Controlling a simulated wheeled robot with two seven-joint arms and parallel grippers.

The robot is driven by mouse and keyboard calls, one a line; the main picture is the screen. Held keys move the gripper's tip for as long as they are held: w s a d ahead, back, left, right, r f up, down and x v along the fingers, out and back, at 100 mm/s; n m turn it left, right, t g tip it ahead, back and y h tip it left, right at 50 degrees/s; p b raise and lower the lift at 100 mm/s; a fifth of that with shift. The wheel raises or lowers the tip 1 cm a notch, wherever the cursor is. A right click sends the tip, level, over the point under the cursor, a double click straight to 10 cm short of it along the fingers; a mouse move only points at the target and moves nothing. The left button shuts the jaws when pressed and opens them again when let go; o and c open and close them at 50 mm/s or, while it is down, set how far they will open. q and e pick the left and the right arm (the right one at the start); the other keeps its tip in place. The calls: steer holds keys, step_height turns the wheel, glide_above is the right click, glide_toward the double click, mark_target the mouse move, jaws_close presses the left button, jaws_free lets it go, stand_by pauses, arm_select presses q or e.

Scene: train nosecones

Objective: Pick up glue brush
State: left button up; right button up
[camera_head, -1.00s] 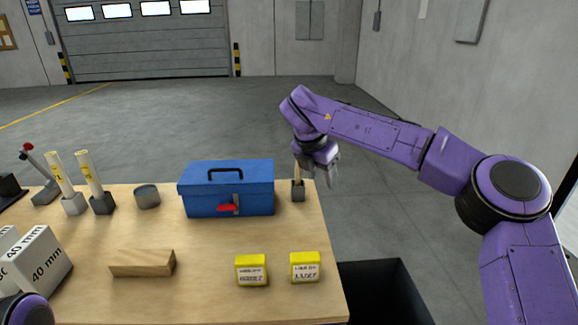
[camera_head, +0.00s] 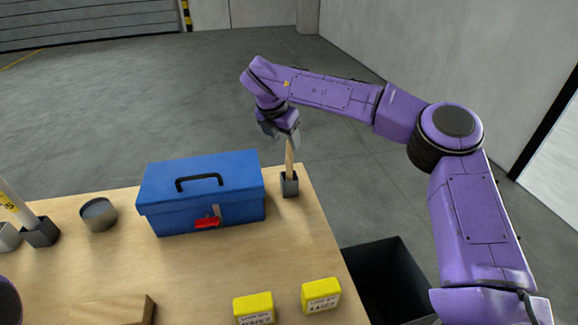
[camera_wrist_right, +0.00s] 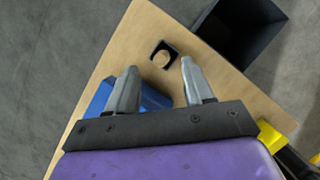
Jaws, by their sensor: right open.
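The glue brush (camera_head: 289,158) shows as a light wooden handle standing nearly upright in a small dark square holder (camera_head: 289,185) near the table's far right corner. My right gripper (camera_head: 284,137) is open and empty at the upper end of the handle; contact cannot be told. In the right wrist view, the holder (camera_wrist_right: 173,46) lies just ahead between the two open fingers (camera_wrist_right: 159,66), with a pale round shape inside it. The brush's lower end is hidden in the holder. My left gripper is not in view.
A blue toolbox (camera_head: 200,190) with a red latch stands left of the holder. Two yellow boxes (camera_head: 254,308) (camera_head: 321,294) sit near the front. A round grey tin (camera_head: 98,214) stands left. A dark open bin (camera_head: 385,280) is right of the table (camera_head: 225,265).

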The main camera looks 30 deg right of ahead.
mark_target(290, 148)
steer(key=p+x, duration=0.2)
steer(key=x, duration=0.3)
steer(key=shift+w+d+f, duration=0.1)
steer(key=shift+w+d, duration=0.1)
steer(key=shift+d, duration=0.1)
steer(key=shift+d+f, duration=0.1)
steer(key=shift+f, duration=0.1)
jaws_close()
steer(key=shift+r, duration=0.1)
